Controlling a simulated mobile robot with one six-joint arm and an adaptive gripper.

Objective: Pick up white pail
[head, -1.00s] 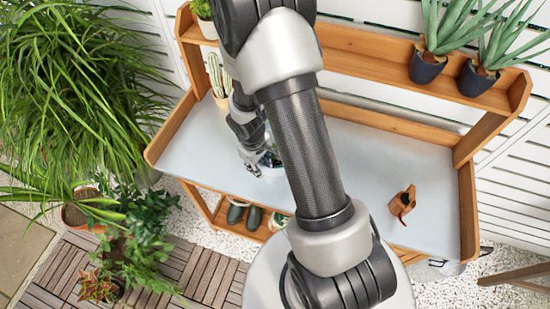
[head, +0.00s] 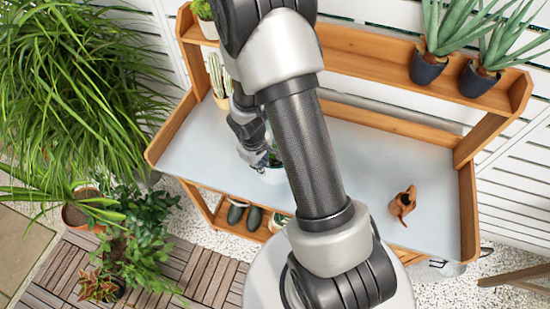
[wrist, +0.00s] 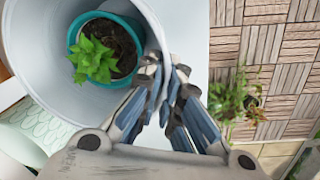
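The white pail (wrist: 28,55) fills the upper left of the wrist view. A teal pot (wrist: 128,72) with dark soil and a small green plant is inside it. My gripper (wrist: 168,75) is at the pail's right rim, with one finger inside the wall and one outside. The fingers are close together and look shut on the rim. In the head view, the pail (head: 273,176) stands at the left part of the bench, partly hidden behind my arm. My gripper (head: 257,160) is at its left side there.
The grey bench top (head: 350,165) is mostly clear. A brown watering can (head: 402,203) stands at its right. Dark pots with spiky plants (head: 428,68) stand on the upper shelf. A cactus (head: 219,82) stands at the back left. Large grasses (head: 75,90) border the left side.

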